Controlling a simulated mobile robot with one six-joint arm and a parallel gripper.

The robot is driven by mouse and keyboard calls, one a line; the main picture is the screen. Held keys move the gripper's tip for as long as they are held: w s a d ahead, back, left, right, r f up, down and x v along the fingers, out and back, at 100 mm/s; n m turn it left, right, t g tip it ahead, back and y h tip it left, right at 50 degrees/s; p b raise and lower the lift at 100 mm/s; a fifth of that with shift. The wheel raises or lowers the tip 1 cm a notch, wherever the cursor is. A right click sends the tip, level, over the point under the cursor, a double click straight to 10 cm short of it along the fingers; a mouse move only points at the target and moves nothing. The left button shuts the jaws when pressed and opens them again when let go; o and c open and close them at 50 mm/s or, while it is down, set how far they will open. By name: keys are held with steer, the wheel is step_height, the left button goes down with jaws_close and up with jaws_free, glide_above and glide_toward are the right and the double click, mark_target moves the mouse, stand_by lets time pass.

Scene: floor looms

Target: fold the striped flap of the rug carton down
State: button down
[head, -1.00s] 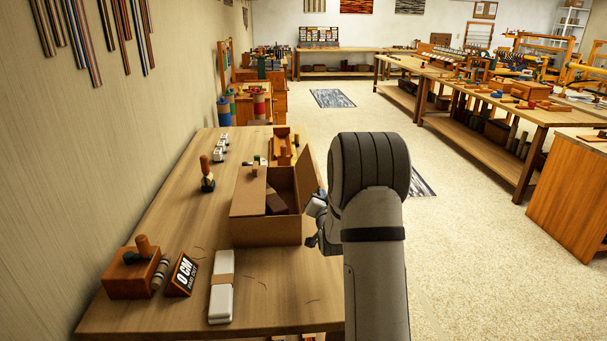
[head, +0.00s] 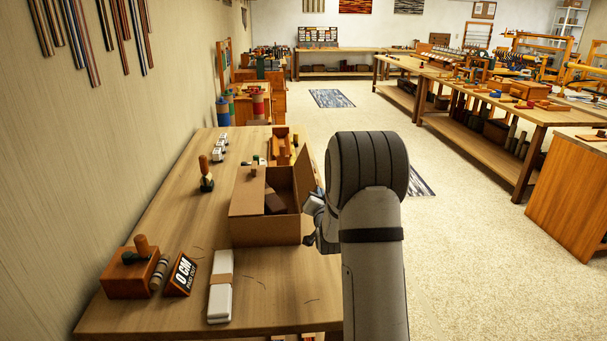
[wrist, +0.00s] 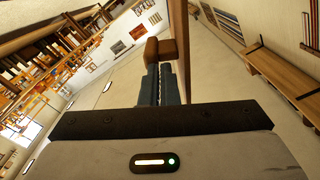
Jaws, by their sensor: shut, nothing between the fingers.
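The open brown carton (head: 266,232) stands on the near wooden table. A brown flap (head: 309,172) stands up, tilted, along its right side. A panel (head: 247,196) covers the left part of its top, with a small knob-like thing above it. I cannot make out stripes on either. A dark brown block lies inside. My gripper (head: 314,220) is just right of the carton, low beside the raised flap and partly hidden by my arm. In the wrist view, the fingers (wrist: 160,84) are together and empty, close beside a brown panel (wrist: 179,30). Contact cannot be told.
A stamp-like tool (head: 206,178) stands left of the carton. A wooden block with a knob (head: 128,279), a black sign (head: 181,275) and a white banded bundle (head: 220,288) lie in front. An orange-brown tray (head: 279,145) stands behind. Open floor lies to the right.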

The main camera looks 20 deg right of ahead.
steer(key=shift+w+a+r, duration=0.1)
steer(key=shift+a+r, duration=0.05)
steer(key=shift+a, duration=0.05)
steer(key=s+b, duration=0.5)
steer(key=s, duration=0.2)
steer(key=shift+s+f, duration=0.2)
steer(key=shift+f, duration=0.2)
steer(key=shift+a, duration=0.15)
